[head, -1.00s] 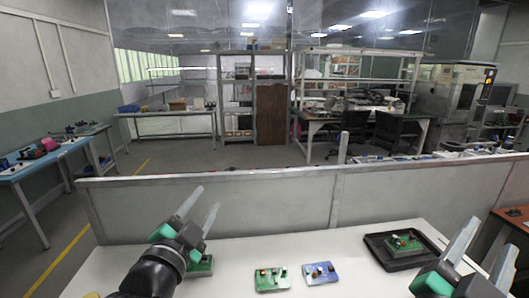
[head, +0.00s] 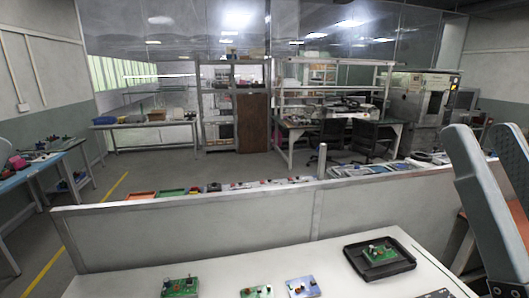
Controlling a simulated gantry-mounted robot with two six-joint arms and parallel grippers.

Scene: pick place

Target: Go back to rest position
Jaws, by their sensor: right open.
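My right gripper (head: 482,130) is raised at the right edge of the head view. Its two grey fingers point up and stand apart, with nothing between them. It is right of the black tray and the boards. My left gripper is not in view. The white table (head: 225,270) fills the bottom of the view. A green circuit board (head: 181,287) lies on it at the left. A second green board (head: 257,292) and a blue board (head: 303,287) lie near the bottom edge, partly cut off. Another green board (head: 381,254) sits in a black tray (head: 361,270).
A low grey partition (head: 190,233) runs along the table's back. Beyond it stand an orange bin (head: 141,196), a green bin (head: 172,192) and several small items. Workbenches and shelves are farther back. The table between the left green board and the partition is clear.

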